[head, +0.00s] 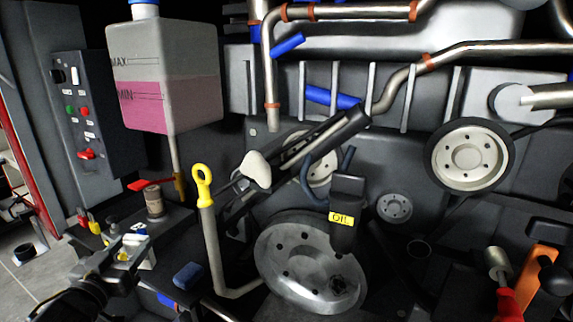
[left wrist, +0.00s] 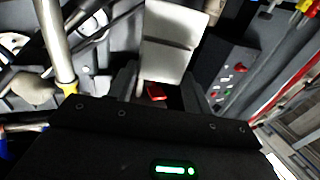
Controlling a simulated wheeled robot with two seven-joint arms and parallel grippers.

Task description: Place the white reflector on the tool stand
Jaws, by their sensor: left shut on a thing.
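My left gripper (head: 128,250) is at the lower left of the head view. It is shut on the white reflector (head: 145,254), a small pale piece with its lower part beside the dark jaws. In the left wrist view the reflector (left wrist: 165,55) is a pale, two-part plate between the fingers (left wrist: 158,88). A dark stand top (head: 180,224), seemingly the tool stand, lies just behind and right of the gripper. The reflector overlaps it in the picture; I cannot tell whether they touch. My right gripper is not in view.
A brown cylinder (head: 154,201) and red lever (head: 150,184) stand behind the gripper, under the coolant tank (head: 162,75). A yellow-ringed dipstick (head: 204,215) rises to the right. A blue block (head: 187,275) lies near it. Red and yellow handles (head: 82,221) are at left.

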